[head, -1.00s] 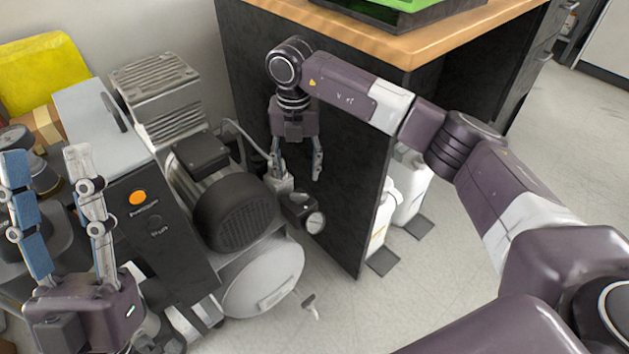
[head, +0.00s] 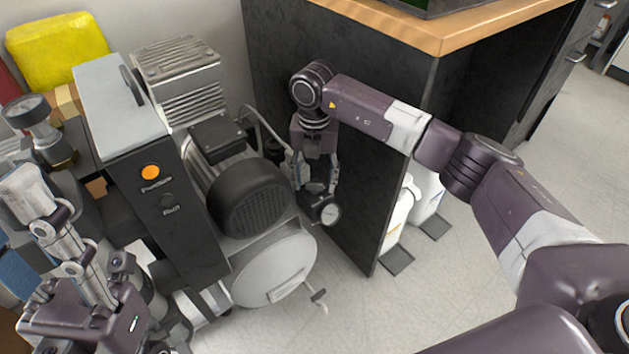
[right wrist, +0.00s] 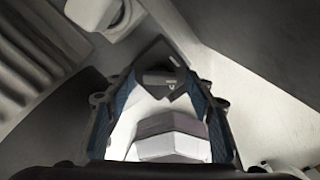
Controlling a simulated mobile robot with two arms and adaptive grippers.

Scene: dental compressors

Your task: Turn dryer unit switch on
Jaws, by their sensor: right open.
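A grey and black cabinet (head: 150,190) carries a lit orange button (head: 151,172) and a small black control marked Run (head: 167,201). I cannot tell which part is the dryer unit switch. My right gripper (head: 316,188) points down, open, with its fingers around the top of a small fitting with a round gauge (head: 330,214). In the right wrist view, a dark block with a small knob (right wrist: 160,77) and a pale angular part (right wrist: 168,137) show between the fingers. Contact is unclear.
A motor (head: 248,198) and a silver tank (head: 275,268) stand left of my right gripper. A black desk side panel (head: 365,220) is close on its right, under a wooden top (head: 450,35). White bottles (head: 398,222) stand behind the panel. Front floor is clear.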

